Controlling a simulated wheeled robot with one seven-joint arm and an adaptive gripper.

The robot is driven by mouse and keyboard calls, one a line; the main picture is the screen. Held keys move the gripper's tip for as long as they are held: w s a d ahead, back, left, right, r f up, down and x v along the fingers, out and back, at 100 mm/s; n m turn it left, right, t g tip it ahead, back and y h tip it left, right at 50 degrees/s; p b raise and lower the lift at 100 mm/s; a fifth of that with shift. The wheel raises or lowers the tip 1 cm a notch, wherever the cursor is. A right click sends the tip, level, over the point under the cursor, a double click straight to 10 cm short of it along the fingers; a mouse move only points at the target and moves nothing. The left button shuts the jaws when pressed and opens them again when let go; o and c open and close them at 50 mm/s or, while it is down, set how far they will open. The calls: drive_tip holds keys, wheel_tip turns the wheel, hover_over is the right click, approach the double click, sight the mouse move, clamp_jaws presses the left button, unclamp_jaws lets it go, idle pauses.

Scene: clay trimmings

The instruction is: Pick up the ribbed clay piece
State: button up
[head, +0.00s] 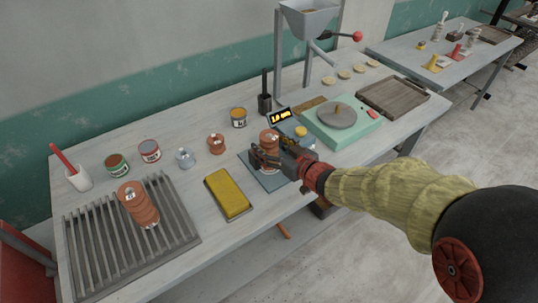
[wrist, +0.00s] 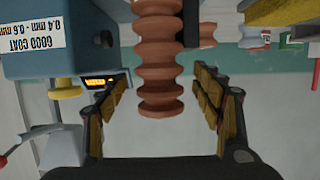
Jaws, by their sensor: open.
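A ribbed orange-brown clay piece (head: 268,137) stands on a blue-grey plate (head: 257,178) near the middle of the table. In the wrist view, which is upside down, the ribbed clay piece (wrist: 160,60) hangs between the fingers with a gap on both sides. My gripper (head: 262,158) is open around it, and its fingers hide part of the piece in the head view. The open gripper (wrist: 157,78) also shows in the wrist view. Another longer ribbed piece with a white label (head: 138,203) lies on the slatted rack. A small ribbed piece (head: 216,143) stands left of my gripper.
A device with a lit display (head: 282,116) is just behind my gripper; its labelled blue body (wrist: 62,40) is close to the left finger. A yellow block (head: 228,194) lies left of the plate. A turntable (head: 337,114) stands to the right. A slatted rack (head: 95,242) is at far left.

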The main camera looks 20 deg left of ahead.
drive_tip(key=shift+w+a+f, duration=0.1)
drive_tip(key=shift+w+a, duration=0.3)
drive_tip(key=shift+a, duration=0.05)
drive_tip(key=shift+c, duration=0.4)
drive_tip(key=c, duration=1.6)
clamp_jaws()
